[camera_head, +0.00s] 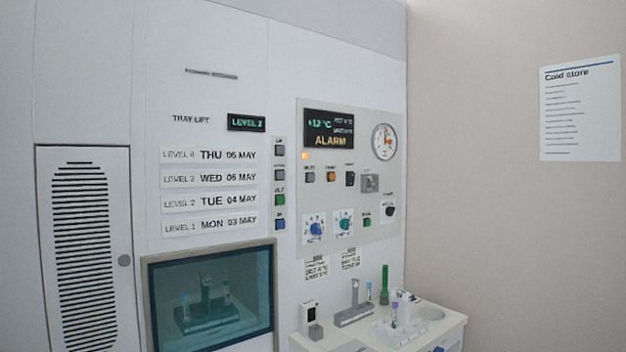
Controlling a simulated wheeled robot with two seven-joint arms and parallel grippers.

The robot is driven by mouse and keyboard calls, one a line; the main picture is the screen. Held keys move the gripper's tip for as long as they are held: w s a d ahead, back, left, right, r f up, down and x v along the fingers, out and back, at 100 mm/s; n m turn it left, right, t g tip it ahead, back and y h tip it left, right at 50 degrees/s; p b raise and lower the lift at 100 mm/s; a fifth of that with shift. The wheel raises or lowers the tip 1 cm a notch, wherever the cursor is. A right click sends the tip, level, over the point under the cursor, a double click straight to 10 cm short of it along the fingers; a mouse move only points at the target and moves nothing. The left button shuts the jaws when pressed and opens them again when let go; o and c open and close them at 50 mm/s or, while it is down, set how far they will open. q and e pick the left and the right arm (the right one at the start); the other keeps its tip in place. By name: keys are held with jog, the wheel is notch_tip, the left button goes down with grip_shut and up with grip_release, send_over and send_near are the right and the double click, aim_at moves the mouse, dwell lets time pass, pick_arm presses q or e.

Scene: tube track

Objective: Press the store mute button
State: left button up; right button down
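The store control panel (376,215) is on the back wall, right of the tray lift. A small grey button (310,177) sits in its upper left, under a small label that appears to read MUTE. An orange button (331,176) and a dark switch (350,179) are to its right. The display (329,129) above reads ALARM, with a temperature partly legible. An orange lamp (305,156) glows just above the grey button. Neither of my grippers is in view, and nothing covers the grey button.
A column of lift buttons (280,187) is left of the panel. Below are a dark tray window (212,295) and a white counter (447,332) with racks and tubes. A Cold store notice (580,108) hangs on the right wall. The space before the panel looks clear.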

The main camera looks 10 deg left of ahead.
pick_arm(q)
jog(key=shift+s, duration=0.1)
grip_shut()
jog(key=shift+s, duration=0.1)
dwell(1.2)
